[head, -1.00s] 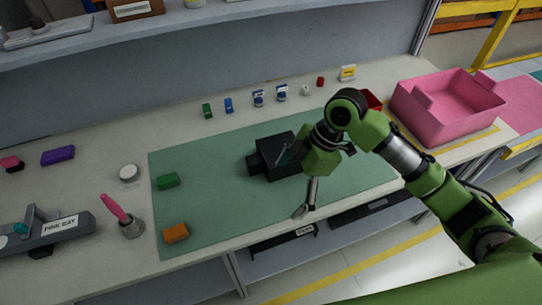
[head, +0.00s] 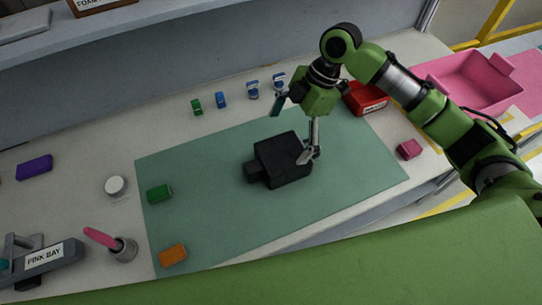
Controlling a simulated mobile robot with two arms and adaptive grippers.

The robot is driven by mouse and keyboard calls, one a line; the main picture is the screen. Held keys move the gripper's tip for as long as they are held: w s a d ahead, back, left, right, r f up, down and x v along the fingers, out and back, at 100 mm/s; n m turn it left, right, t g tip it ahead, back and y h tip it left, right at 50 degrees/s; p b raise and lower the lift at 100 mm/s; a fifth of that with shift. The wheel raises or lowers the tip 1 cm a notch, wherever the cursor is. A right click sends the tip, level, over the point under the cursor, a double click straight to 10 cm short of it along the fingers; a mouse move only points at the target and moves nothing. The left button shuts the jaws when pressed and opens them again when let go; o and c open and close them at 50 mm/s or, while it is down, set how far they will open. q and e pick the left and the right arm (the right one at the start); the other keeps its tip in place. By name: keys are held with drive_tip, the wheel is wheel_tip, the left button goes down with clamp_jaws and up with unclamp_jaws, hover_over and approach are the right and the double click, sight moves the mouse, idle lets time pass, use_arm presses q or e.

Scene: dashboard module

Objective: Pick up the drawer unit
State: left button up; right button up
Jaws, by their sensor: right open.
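The drawer unit looks to be the black box (head: 284,160) on the green mat (head: 215,226), with a smaller block part sticking out at its left end. My right gripper (head: 291,130) is open at the far right side of the box. One finger hangs in front of the box's right end in the picture, and the other is spread out to the left behind it. I cannot tell whether the near finger touches the box. Nothing is held between the fingers. My left gripper is out of view.
A red bin (head: 366,100) and a pink tray (head: 468,82) are at the right. A pink block (head: 409,149) lies right of the mat. Green (head: 160,193) and orange (head: 173,255) blocks lie on the mat's left side. A cup (head: 124,249) stands left of it.

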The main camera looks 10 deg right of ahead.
sight(276, 155)
drive_tip(key=x, duration=0.5)
drive_tip(key=shift+s+a+f+p, duration=0.1)
drive_tip(key=shift+s+a+p, duration=0.05)
drive_tip(key=shift+p, duration=0.25)
drive_tip(key=shift+f, duration=0.25)
drive_tip(key=p+x, duration=0.2)
drive_tip(key=x, duration=0.2)
drive_tip(key=shift+a+f, duration=0.1)
drive_tip(key=shift+f, duration=0.3)
drive_tip(key=shift+a+f, duration=0.1)
drive_tip(key=shift+c, duration=0.7)
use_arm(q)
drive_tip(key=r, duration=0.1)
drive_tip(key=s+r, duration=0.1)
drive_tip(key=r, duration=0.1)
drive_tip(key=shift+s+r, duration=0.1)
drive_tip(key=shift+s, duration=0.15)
use_arm(e)
drive_tip(key=c, duration=1.3)
